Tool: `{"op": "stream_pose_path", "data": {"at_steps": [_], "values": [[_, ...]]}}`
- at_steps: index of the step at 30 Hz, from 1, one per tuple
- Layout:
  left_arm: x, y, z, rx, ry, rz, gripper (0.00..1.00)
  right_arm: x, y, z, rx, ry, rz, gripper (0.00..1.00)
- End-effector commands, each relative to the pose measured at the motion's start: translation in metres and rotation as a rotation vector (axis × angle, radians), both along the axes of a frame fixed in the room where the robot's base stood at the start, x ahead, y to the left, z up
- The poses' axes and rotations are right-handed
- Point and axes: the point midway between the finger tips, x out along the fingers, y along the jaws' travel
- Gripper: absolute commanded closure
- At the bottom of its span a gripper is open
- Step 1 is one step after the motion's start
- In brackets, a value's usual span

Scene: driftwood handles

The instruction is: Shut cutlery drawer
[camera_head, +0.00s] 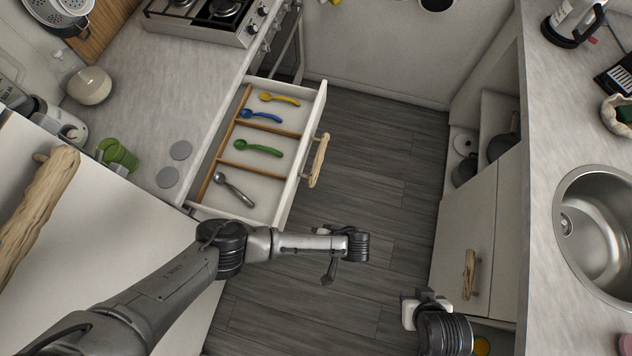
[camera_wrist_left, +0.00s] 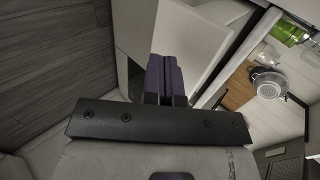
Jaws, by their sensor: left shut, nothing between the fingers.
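The cutlery drawer (camera_head: 285,198) stands open, pulled out from under the left counter, with a wooden handle (camera_head: 318,160) on its white front.
A stove (camera_head: 205,30) stands at the top left. A green cup (camera_head: 118,154) is on the left counter. A wooden handle (camera_head: 38,205) is at the far left. A cabinet with a driftwood handle (camera_head: 469,275) is on the right. Dark floor (camera_head: 375,170) between is clear.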

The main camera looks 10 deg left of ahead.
Motion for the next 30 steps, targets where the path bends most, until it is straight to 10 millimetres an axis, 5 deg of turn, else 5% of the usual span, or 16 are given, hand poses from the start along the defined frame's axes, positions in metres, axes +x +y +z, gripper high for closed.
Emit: {"op": "stream_pose_path", "data": {"at_steps": [8,15,30], "values": [[0.004,0.038,-0.035,0.002,0.001,-0.002,1.0,0.001,0.002,-0.005,0.007,-0.002,-0.005,0.57],[0.007,0.066,-0.034,0.0,0.0,-0.001,1.0,0.001,0.002,0.002,0.009,-0.003,-0.006,0.57],[0.007,0.077,-0.035,-0.001,0.001,-0.002,1.0,0.001,0.0,0.004,0.001,-0.003,-0.001,0.57]]}}
